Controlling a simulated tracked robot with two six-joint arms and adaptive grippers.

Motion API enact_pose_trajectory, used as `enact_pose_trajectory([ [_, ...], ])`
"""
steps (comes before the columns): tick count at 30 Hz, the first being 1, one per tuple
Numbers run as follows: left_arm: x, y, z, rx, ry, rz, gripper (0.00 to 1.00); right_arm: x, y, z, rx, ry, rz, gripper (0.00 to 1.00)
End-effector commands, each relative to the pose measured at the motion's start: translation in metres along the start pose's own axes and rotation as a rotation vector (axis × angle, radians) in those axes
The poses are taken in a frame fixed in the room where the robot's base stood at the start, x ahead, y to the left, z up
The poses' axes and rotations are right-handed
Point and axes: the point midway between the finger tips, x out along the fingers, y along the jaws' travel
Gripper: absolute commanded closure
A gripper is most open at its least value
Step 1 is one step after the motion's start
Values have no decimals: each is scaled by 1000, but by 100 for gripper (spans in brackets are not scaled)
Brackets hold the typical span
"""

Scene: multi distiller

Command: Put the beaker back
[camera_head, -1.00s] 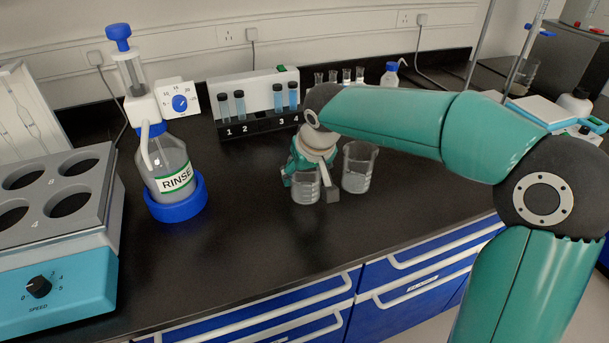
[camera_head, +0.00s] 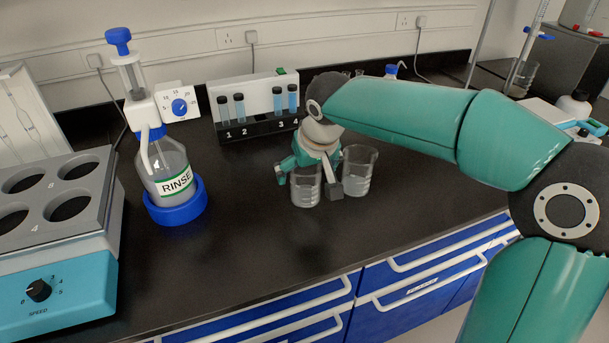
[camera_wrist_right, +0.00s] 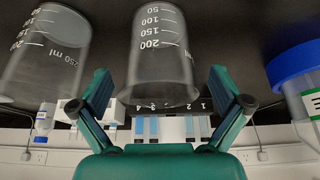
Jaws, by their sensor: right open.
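A small clear glass beaker (camera_head: 306,188) stands upright on the black bench, at the middle of the head view. My right gripper (camera_head: 308,183) is open just behind it, with one finger toward each side. In the right wrist view the same beaker (camera_wrist_right: 160,55), with white volume marks, shows between the spread fingers (camera_wrist_right: 160,88); I see no finger closed on it. A second, larger beaker (camera_head: 359,172) stands upright just to the right; it also shows in the right wrist view (camera_wrist_right: 48,55). My left gripper is not in view.
A RINSE bottle (camera_head: 168,170) in a blue base stands to the left. A numbered rack (camera_head: 258,126) with several vials is behind. A holder with round wells (camera_head: 98,200) is at the far left. The front of the bench is clear.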

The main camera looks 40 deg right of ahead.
Motion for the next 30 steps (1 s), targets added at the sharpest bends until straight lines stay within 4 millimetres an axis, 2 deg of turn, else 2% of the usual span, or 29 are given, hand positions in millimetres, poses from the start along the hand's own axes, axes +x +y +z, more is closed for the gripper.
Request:
enact_pose_trajectory([
  [1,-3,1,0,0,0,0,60,-13,0,-2,1,6,-2,0],
  [6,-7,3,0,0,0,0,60,-48,-1,-2,-2,4,-3,0],
  [12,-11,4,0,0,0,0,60,-78,-1,-1,-2,3,-2,0],
  [18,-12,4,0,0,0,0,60,-89,-1,0,-1,0,-1,0],
  [30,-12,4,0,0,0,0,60,-89,-1,0,-1,0,-1,0],
])
